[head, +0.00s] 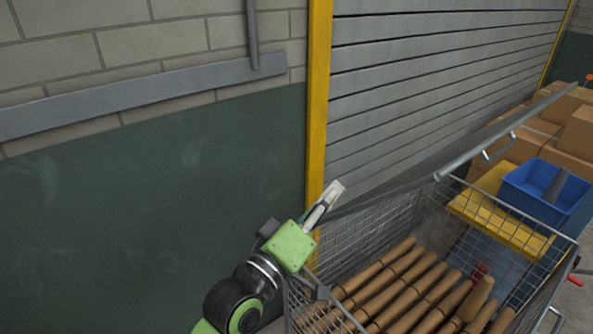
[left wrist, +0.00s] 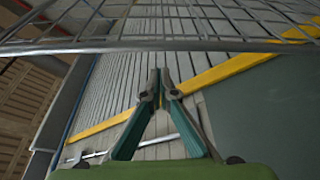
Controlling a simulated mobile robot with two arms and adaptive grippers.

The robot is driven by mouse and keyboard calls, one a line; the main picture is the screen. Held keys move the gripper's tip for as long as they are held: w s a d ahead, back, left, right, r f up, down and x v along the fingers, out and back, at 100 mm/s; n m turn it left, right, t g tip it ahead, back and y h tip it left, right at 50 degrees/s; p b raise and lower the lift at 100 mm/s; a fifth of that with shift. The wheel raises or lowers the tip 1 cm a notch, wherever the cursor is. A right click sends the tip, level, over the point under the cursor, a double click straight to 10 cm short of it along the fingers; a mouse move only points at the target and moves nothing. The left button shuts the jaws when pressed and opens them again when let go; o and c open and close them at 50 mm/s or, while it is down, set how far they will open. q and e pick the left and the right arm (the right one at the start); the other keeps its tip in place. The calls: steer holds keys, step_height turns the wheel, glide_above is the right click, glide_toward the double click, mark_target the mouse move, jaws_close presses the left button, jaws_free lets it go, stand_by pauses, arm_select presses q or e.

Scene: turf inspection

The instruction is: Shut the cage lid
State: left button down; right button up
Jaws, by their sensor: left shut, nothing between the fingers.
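The cage lid (head: 480,148) is a grey panel with a tubular edge and a handle (head: 500,146). It stands raised and tilted over the far side of the wire cage (head: 368,235). My left gripper (head: 334,192) is at the cage's left far corner, beside the lower left end of the lid. Whether it touches the lid cannot be told. In the left wrist view its fingers (left wrist: 160,80) are together and empty. Wire mesh (left wrist: 160,30) crosses above them there. My right gripper is not in view.
Several brown rolls (head: 400,290) lie in the cage. A blue bin (head: 545,190) and a yellow platform (head: 490,215) are at its right, with cardboard boxes (head: 545,125) behind. A slatted shutter (head: 430,60) with a yellow post (head: 318,90) and a green wall (head: 150,220) stand close behind.

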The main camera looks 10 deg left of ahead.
arm_select(q)
steer(key=s+d+f+m+b, duration=0.2)
steer(key=s+d+f+b, duration=0.1)
steer(key=f, duration=0.3)
steer(key=s+d+f+m+h+b, duration=0.1)
steer(key=s+d+f+m+b, duration=0.1)
steer(key=s+d+f, duration=0.3)
steer(key=shift+s+d+f+m+h+b, duration=0.25)
steer(key=shift+d+f+m+h+b, duration=0.05)
steer(key=shift+f+b, duration=0.4)
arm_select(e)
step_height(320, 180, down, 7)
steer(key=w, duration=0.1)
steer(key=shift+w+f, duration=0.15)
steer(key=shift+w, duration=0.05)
